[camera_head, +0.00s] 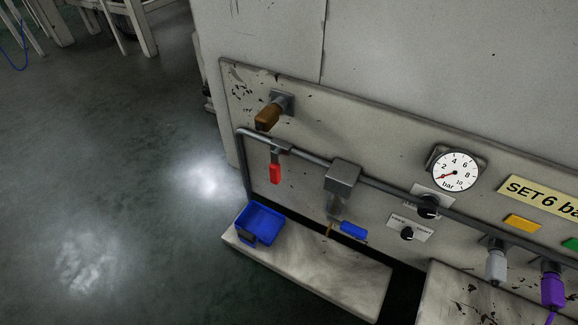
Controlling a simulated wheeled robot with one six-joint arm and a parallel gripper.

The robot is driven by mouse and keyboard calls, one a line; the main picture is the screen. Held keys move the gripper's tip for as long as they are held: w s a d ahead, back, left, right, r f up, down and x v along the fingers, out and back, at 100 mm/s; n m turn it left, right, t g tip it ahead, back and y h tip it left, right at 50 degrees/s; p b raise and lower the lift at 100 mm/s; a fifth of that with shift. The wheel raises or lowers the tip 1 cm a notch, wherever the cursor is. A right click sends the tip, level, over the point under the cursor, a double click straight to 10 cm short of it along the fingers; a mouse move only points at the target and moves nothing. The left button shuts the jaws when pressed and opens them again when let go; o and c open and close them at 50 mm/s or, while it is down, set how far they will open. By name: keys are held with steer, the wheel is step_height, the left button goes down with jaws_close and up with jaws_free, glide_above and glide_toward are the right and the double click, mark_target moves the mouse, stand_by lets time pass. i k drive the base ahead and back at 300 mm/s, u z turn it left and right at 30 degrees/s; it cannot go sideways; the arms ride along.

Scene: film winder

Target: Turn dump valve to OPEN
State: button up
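No readable label tells which control is the dump valve. A red lever (275,172) hangs straight down from a fitting on the grey pipe (310,158), at the left of the panel. A brown handle (268,117) sticks out from a square plate above it. A blue handle (353,230) lies roughly level below the grey box (342,177) on the pipe. A black knob (407,234) sits on a small white plate whose lettering is too small to read surely. My gripper is not in view.
A blue bin (260,222) stands on a pale ledge (330,277) under the pipe's left end. A gauge (455,172) reads near its low end, beside a "SET 6" sign (540,194). Grey (496,264) and purple (552,288) fittings hang at right. The floor (110,180) at left is clear.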

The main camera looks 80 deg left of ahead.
mark_target(275, 167)
steer(key=u, duration=2.4)
